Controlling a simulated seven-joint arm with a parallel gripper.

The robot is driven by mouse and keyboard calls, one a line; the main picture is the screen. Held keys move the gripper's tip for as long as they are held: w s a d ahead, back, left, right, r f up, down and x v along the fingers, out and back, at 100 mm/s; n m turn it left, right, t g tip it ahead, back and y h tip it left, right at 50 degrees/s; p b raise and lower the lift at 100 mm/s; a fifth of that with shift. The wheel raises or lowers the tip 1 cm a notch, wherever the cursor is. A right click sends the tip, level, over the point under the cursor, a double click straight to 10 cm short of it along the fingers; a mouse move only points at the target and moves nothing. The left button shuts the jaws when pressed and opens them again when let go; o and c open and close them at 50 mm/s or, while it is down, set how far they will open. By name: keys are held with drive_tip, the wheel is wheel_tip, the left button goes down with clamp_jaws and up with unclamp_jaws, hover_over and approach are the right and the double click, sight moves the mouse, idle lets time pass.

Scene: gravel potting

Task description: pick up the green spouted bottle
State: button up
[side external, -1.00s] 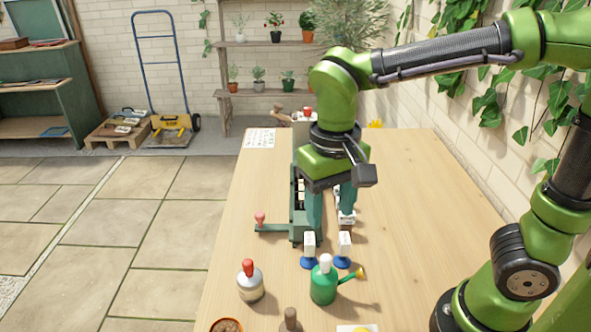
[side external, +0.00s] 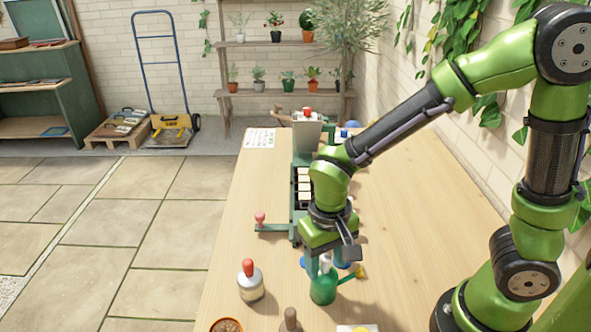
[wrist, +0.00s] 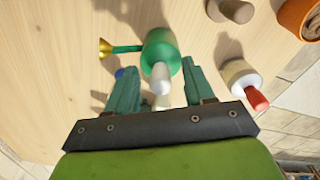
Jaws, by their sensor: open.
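The green spouted bottle (side external: 323,289) stands upright on the wooden table, with a white cap and a thin spout ending in a brass-coloured rose on its right. In the wrist view the bottle (wrist: 160,52) lies between and just beyond my fingers, its pale cap (wrist: 161,78) between them and its spout to the left. My gripper (side external: 325,268) is open above the bottle, one finger on either side of the cap. It also shows in the wrist view (wrist: 158,85), with a gap on both sides of the cap. I cannot tell whether a finger touches the bottle.
A green rack with white blocks (side external: 303,190) stands behind. The table's right side (side external: 430,200) is clear.

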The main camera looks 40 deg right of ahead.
clamp_jaws()
idle(0.3)
idle(0.3)
